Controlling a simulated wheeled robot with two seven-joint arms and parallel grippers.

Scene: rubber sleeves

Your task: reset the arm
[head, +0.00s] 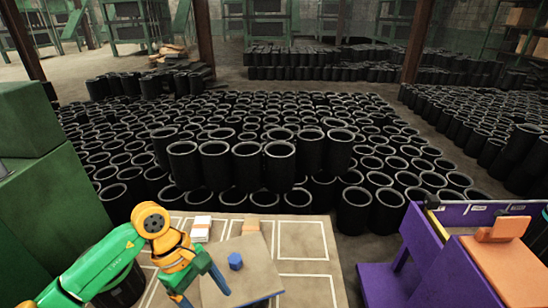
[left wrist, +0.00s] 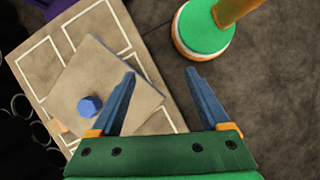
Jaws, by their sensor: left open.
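My left arm, green with orange joints, comes in from the lower left of the head view. My left gripper (head: 204,288) points down near the front left of the tan board, by the left side of the square grey-brown panel. In the left wrist view its two blue fingers (left wrist: 160,73) are spread wide with nothing between them. My right gripper is not in view.
The board (head: 325,262) has white outlined rectangles and a small white-and-orange stack (head: 201,229). Many black sleeves (head: 280,165) stand behind it. Green boxes (head: 40,200) stand at left. A purple and orange structure (head: 440,260) stands at right.

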